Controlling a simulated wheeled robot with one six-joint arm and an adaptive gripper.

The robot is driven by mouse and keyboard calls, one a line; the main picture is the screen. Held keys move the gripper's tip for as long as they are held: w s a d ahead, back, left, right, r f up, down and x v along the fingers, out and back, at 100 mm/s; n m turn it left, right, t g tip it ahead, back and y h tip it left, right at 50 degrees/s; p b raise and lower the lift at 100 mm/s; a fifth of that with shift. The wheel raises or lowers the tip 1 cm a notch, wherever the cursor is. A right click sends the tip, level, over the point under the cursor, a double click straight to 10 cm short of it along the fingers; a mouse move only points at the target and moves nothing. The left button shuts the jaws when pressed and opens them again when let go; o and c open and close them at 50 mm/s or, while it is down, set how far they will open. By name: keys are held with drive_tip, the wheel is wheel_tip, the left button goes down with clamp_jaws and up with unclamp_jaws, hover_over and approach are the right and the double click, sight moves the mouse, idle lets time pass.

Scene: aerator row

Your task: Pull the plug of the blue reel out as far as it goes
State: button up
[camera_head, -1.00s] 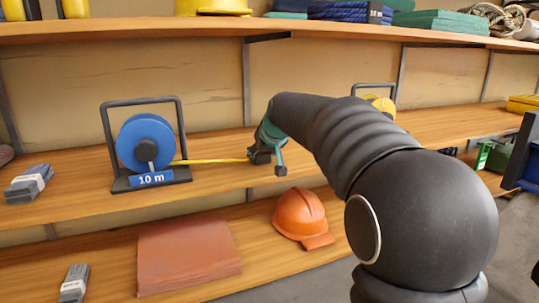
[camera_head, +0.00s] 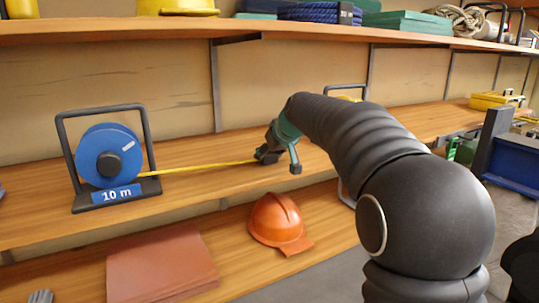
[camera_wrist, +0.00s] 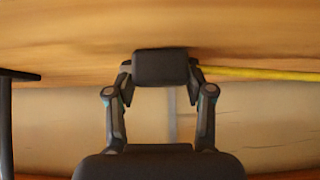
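The blue reel (camera_head: 100,140) stands upright in a dark frame on the middle shelf, with a "10 m" label (camera_head: 117,193) on its base. A yellow cable (camera_head: 205,166) runs from it, nearly straight, to the right to my gripper (camera_head: 268,157). In the wrist view the fingers of my gripper (camera_wrist: 160,72) are closed around a dark block, the plug (camera_wrist: 160,66), and the yellow cable (camera_wrist: 255,74) leads away from it to the right. The plug is mostly hidden by the fingers in the head view.
An orange helmet (camera_head: 278,220) and a reddish-brown stack (camera_head: 160,262) lie on the lower shelf. Another reel's frame (camera_head: 345,88) stands behind my arm. The shelf board between the blue reel and my gripper is clear apart from the cable.

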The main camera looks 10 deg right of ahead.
drive_tip(key=o, duration=0.3)
drive_tip(key=shift+w+d, duration=0.1)
drive_tip(key=shift+d, duration=0.15)
drive_tip(key=shift+o, duration=0.2)
drive_tip(key=shift+a, duration=0.1)
drive_tip(key=shift+s+r, duration=0.25)
drive_tip(key=v, duration=1.1)
drive_tip(key=shift+s, duration=0.15)
